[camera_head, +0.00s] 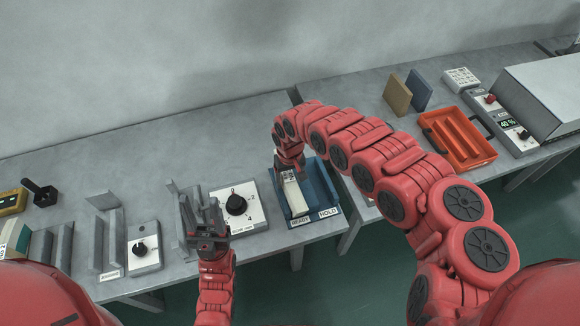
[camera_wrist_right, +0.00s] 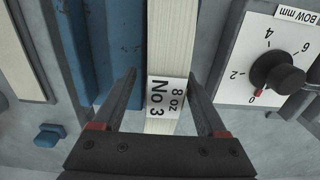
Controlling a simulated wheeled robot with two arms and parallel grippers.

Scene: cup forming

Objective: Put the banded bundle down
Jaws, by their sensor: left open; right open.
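The banded bundle is a pale, long stack (camera_head: 295,200) lying in the blue tray (camera_head: 325,187), on the side marked READY. In the right wrist view the bundle (camera_wrist_right: 172,45) shows a label reading "8 oz No 3". My right gripper (camera_head: 291,168) is over the bundle's far end, its open fingers (camera_wrist_right: 163,85) on either side of the stack; I cannot tell if they touch it. My left gripper (camera_head: 200,212) is open and empty, left of the dial panel (camera_head: 250,214). The bundle's far end is hidden by my right gripper in the head view.
The HOLD side of the tray looks empty. An orange tray (camera_head: 458,138) sits on the right table, with tan (camera_head: 397,95) and blue (camera_head: 420,90) boards behind. A second dial box (camera_head: 145,247) and grey upright plates (camera_head: 105,232) stand at left. A gap separates the tables.

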